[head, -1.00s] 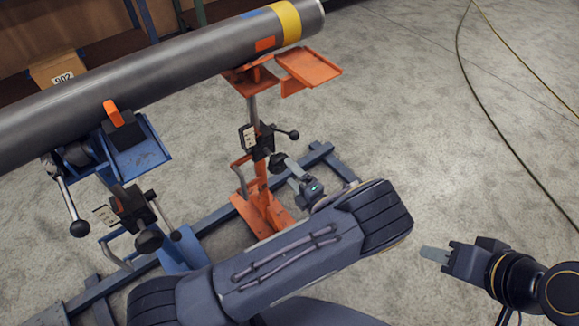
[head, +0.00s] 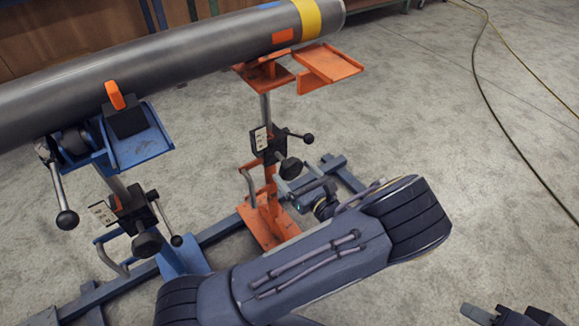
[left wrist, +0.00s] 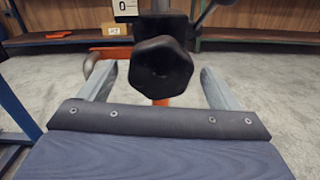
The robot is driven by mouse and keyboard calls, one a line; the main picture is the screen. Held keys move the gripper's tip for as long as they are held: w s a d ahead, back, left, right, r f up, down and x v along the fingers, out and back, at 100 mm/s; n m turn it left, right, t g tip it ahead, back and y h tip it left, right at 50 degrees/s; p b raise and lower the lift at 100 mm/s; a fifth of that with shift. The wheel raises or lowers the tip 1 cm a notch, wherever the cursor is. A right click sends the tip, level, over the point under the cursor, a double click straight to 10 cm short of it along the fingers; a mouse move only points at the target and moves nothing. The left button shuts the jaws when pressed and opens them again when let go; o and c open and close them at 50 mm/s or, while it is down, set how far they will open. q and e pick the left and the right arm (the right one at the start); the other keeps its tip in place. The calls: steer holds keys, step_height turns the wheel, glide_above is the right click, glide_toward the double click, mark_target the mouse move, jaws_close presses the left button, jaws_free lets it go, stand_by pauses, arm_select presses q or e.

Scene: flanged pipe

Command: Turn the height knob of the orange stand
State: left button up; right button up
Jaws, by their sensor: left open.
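The orange stand (head: 270,225) holds up the far end of the pipe. Its black height knob (head: 290,168) sticks out from the black clamp block on the post; it also shows as a dark faceted knob in the left wrist view (left wrist: 162,66). My left gripper (head: 288,182) is open at the knob. In the left wrist view its two pale fingers stand on either side of the knob, with gaps on both sides. My right gripper (head: 478,314) is at the bottom right edge, mostly cut off, away from the stand; its jaws cannot be made out.
The grey pipe (head: 160,72) lies across the orange stand and a blue stand (head: 140,150) at left. A lever with a ball end (head: 308,138) juts out above the knob. A dark floor rail (head: 222,230) runs under both stands. Floor at right is clear except for cables (head: 490,110).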

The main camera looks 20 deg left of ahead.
mark_target(287, 166)
arm_select(q)
steer(key=shift+x, duration=2.1)
steer(key=c, duration=1)
steer(key=shift+r+m+p, duration=0.15)
steer(key=shift+m+p, duration=0.45)
steer(key=shift+p, duration=0.1)
steer(key=m+p, duration=0.7)
steer(key=m, duration=0.1)
steer(key=shift+m, duration=0.4)
steer(key=shift+m+p, duration=0.65)
steer(key=shift+m, duration=1.15)
